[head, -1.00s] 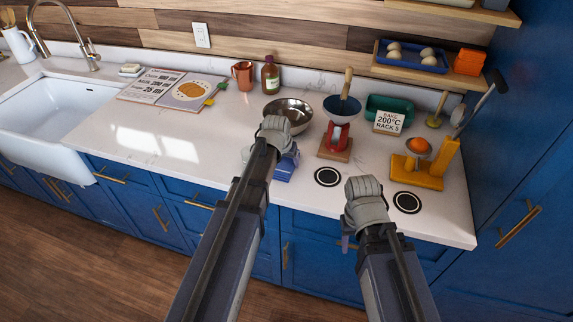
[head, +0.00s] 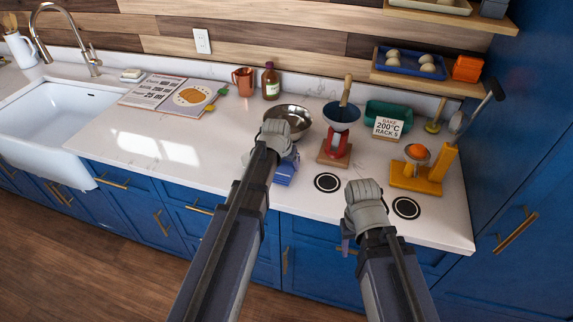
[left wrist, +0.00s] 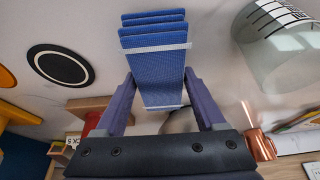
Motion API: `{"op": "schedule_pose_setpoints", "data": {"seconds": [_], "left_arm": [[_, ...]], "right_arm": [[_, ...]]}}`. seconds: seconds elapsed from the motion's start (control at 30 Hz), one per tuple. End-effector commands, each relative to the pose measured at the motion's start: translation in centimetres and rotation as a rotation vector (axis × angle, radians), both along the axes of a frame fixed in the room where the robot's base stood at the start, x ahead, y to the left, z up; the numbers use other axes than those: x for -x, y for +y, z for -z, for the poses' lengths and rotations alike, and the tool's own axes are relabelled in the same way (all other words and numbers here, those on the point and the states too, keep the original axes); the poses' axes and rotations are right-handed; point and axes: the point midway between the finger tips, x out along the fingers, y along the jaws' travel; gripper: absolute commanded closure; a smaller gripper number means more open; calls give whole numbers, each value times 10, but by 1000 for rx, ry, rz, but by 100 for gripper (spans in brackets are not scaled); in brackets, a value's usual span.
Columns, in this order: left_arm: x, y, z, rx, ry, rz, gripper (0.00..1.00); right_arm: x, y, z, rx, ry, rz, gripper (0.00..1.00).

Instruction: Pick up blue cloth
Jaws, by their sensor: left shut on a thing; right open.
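The blue cloth (head: 287,169) is folded in several layers with a white stripe and shows beside my left forearm at the counter's front. In the left wrist view the cloth (left wrist: 155,62) sits between the two fingers of my left gripper (left wrist: 160,82), which is shut on it. In the head view my left gripper (head: 274,138) partly hides the cloth. I cannot tell whether the cloth is clear of the counter. My right gripper (head: 352,238) is open and empty over the counter's front edge; its fingers are mostly hidden by its wrist.
A glass jug (left wrist: 275,50) stands close to the cloth. A metal bowl (head: 291,113) is behind my left gripper, with a red scale (head: 338,142) to its right. A yellow stand (head: 425,178) is at right.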

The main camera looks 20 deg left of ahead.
Motion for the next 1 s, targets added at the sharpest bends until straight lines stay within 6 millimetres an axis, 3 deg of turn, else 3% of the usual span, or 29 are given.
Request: {"op": "schedule_pose_setpoints", "data": {"seconds": [0.5, 0.93, 0.97, 1.0], "left_arm": [[0, 0, -80, 0, 0, 0, 84], [0, 0, -88, 0, 0, 0, 84], [0, 0, -88, 0, 0, 0, 31], [0, 0, -88, 0, 0, 0, 35]], "right_arm": [[0, 0, -80, 0, 0, -2, 50], [0, 0, -88, 0, 0, -3, 50], [0, 0, -88, 0, 0, -3, 50], [0, 0, -88, 0, 0, -3, 50]]}}
